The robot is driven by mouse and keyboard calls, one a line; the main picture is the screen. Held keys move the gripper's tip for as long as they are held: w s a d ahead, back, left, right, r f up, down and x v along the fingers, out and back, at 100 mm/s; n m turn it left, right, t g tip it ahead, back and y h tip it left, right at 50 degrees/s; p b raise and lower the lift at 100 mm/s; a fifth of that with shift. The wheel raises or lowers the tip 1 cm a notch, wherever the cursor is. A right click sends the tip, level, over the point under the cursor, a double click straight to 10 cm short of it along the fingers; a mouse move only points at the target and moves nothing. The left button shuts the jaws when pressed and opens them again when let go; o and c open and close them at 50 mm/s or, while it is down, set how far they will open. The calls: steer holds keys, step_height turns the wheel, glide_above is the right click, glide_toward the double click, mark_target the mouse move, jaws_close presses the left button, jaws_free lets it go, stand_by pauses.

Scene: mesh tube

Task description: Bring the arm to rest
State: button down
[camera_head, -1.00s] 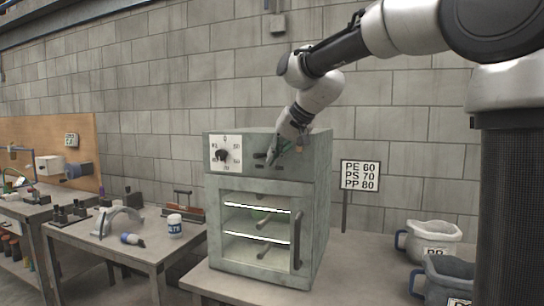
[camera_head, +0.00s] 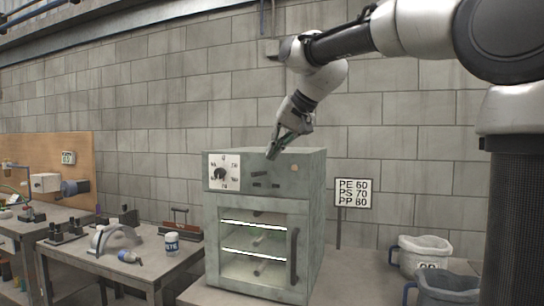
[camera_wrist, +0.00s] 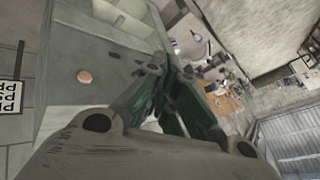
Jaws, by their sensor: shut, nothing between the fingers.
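My gripper (camera_head: 272,154) is shut and empty. In the head view it points down at the top front edge of a grey-green oven (camera_head: 313,200); I cannot tell whether it touches. My arm reaches in from the upper right, bent at the elbow. In the wrist view the shut fingers (camera_wrist: 172,108) fill the middle, with the oven's top (camera_wrist: 110,60) to their left. The oven has a white dial plate (camera_head: 223,172), dark slots on its front, and a shut glass door (camera_head: 252,250) with lit shelves and rods inside.
A sign reading PE 60, PS 70, PP 80 (camera_head: 353,193) stands right of the oven. Two buckets, one white (camera_head: 425,252) and one grey (camera_head: 450,290), stand at the right. A table (camera_head: 75,253) at the left holds a white jar (camera_head: 171,243) and tools. Open wall lies above the oven.

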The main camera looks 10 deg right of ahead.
stand_by(0.4)
steer(key=s+d+f+h, duration=0.1)
steer(key=s+d+f, duration=0.5)
steer(key=s, duration=0.3)
steer(key=s+d+f+n+g+h, duration=0.1)
steer(key=s+d+f+h, duration=0.1)
steer(key=s+d+f, duration=0.4)
steer(key=s+d+f+g+h, duration=0.1)
steer(key=s+d+f, duration=0.5)
steer(key=s+f, duration=0.5)
steer(key=s, duration=0.3)
steer(key=shift+d+n+h, duration=0.15)
steer(key=shift+n+h, duration=0.15)
